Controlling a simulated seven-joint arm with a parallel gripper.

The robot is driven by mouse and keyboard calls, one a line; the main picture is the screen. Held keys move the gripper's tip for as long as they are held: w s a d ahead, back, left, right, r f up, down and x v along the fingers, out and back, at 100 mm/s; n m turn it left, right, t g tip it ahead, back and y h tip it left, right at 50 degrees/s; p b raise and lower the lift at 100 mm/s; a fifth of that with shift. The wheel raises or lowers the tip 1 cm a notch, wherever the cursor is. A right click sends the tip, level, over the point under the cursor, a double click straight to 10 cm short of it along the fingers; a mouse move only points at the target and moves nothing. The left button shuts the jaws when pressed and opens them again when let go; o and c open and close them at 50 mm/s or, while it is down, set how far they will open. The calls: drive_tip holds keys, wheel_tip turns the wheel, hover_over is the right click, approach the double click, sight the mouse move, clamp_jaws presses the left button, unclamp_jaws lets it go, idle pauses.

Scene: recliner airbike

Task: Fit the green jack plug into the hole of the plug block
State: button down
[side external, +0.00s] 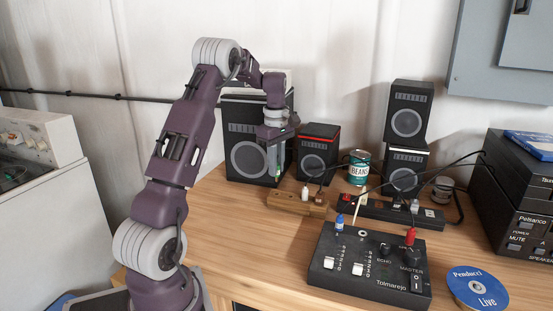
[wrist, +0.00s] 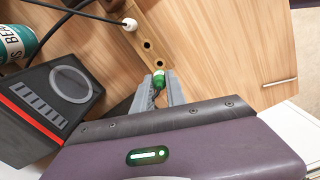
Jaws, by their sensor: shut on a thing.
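The green jack plug (wrist: 161,78) sits between the fingertips of my gripper (wrist: 160,88) in the wrist view. In the side view my gripper (side external: 275,172) points down, above and to the left of the wooden plug block (side external: 290,202). In the wrist view the plug block (wrist: 140,34) has two dark open holes beyond the green plug and a white plug (wrist: 130,24) at its far end. The nearer hole lies just past the green plug's head. The plug's tip is hidden, and I cannot tell its height over the block.
A black speaker with a red edge (side external: 318,150) stands behind the block, and a large speaker (side external: 250,150) stands behind my gripper. A beans can (side external: 359,168), a power strip (side external: 400,213) with cables and a mixer (side external: 370,270) are to the right. Bare wood lies left of the mixer.

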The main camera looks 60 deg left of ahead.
drive_tip(key=shift+f, duration=1.6)
drive_tip(key=shift+f, duration=1.5)
drive_tip(key=c, duration=1.3)
unclamp_jaws()
wheel_tip(320, 180, up, 7)
drive_tip(key=shift+r, duration=0.1)
